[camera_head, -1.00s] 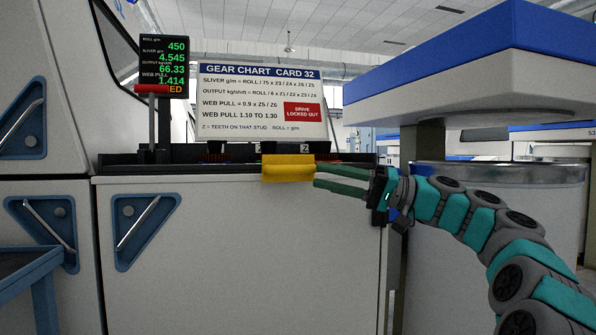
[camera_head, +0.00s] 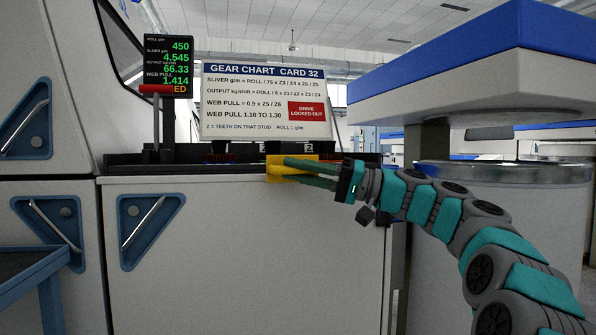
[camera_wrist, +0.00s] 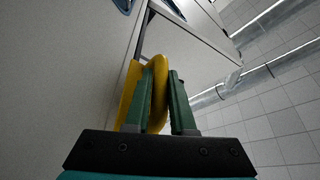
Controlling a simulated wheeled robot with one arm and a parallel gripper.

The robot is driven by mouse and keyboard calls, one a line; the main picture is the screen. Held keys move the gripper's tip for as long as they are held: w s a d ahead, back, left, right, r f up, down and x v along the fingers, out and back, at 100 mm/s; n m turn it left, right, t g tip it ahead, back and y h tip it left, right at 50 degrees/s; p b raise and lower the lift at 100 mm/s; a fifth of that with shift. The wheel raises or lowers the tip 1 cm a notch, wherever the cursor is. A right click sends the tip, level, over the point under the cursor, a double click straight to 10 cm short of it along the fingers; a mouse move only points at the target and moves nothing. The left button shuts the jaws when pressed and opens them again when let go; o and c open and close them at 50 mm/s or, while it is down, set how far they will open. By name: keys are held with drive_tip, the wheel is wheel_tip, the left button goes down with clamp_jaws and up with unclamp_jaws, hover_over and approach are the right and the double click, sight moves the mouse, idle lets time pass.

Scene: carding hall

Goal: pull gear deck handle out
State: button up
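The yellow gear deck handle (camera_head: 274,173) sits on the top front edge of the pale cabinet, below the gear chart. In the wrist view the handle's rounded yellow bar (camera_wrist: 160,88) stands between my two green fingers, with a yellow plate beside it. My gripper (camera_head: 278,165) reaches in from the right, its fingers across the handle, one above the other. The fingers are apart, one on each side of the bar, and look open. Whether either finger touches the bar is hard to tell. The fingers hide part of the handle in the head view.
The gear deck (camera_head: 220,156) runs along the cabinet top. A chart board (camera_head: 245,104) and a readout screen (camera_head: 168,65) stand behind it. A blue and white overhanging housing (camera_head: 460,95) is above my arm, with a metal can (camera_head: 500,172) below. The cabinet front (camera_head: 245,250) is clear.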

clamp_jaws()
idle(0.3)
drive_tip(key=shift+s, duration=0.1)
idle(0.7)
drive_tip(key=shift+s+f+b, duration=0.1)
drive_tip(key=shift+s+b, duration=0.15)
drive_tip(key=shift+b, duration=0.05)
drive_tip(key=s+d+b, duration=0.2)
drive_tip(key=s, duration=0.4)
drive_tip(key=shift+o, duration=2)
unclamp_jaws()
drive_tip(key=shift+d, duration=0.15)
